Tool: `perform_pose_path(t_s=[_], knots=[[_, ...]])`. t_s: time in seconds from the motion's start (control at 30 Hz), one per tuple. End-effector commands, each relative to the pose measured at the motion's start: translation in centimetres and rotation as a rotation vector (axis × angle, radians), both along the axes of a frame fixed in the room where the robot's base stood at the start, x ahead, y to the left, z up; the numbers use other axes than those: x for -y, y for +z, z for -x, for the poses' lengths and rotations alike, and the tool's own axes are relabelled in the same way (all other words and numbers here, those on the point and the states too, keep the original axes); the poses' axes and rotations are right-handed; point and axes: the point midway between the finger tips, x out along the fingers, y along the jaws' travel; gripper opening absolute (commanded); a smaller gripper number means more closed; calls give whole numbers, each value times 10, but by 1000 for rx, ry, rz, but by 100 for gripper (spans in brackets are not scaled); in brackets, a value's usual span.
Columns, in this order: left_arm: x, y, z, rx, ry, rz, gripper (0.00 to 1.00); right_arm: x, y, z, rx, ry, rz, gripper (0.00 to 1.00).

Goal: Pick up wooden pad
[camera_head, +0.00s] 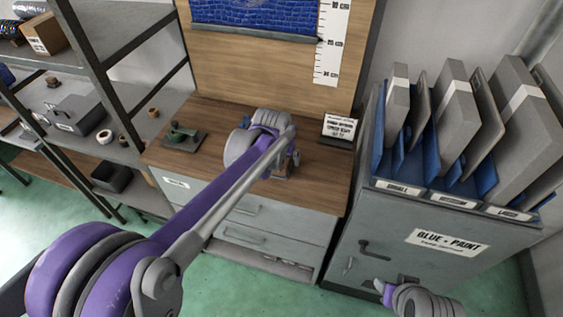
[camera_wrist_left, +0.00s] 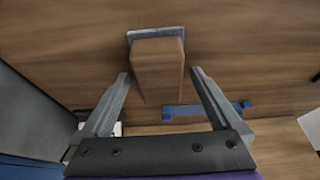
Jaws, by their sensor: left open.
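The wooden pad (camera_wrist_left: 158,68) shows in the left wrist view as a brown block with a grey plate at its far end. My left gripper (camera_wrist_left: 160,75) is open, with one finger on each side of the block. Gaps show between the fingers and the block. In the head view my left gripper (camera_head: 287,166) is low over the wooden top of the grey drawer cabinet, and my own arm mostly hides the pad. My right gripper (camera_head: 380,289) is at the lower right, in front of the grey cupboard; its jaw state is unclear.
A green tool on a dark plate (camera_head: 183,136) stands left on the cabinet top (camera_head: 225,112). A small sign (camera_head: 339,128) stands at its right. The grey cupboard (camera_head: 390,225) carries blue racks of grey panels. Shelves (camera_head: 70,98) with small items stand at the left.

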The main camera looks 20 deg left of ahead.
Motion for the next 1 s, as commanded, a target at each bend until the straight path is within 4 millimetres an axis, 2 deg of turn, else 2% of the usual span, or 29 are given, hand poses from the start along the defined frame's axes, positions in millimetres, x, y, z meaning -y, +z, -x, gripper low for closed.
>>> perform_pose_path(t_s=[0.13,0.17,0.67,0.87,1.0], knots=[[0,0,0,0,0,0,98,0,0,0,0,0,0,50],[0,0,0,0,0,0,94,0,0,0,0,0,0,50],[0,1,0,0,0,0,4,0,0,0,0,0,0,50],[0,1,0,0,0,0,4,0,0,0,0,0,0,50],[0,12,0,0,0,0,4,0,1,0,1,0,0,50]])
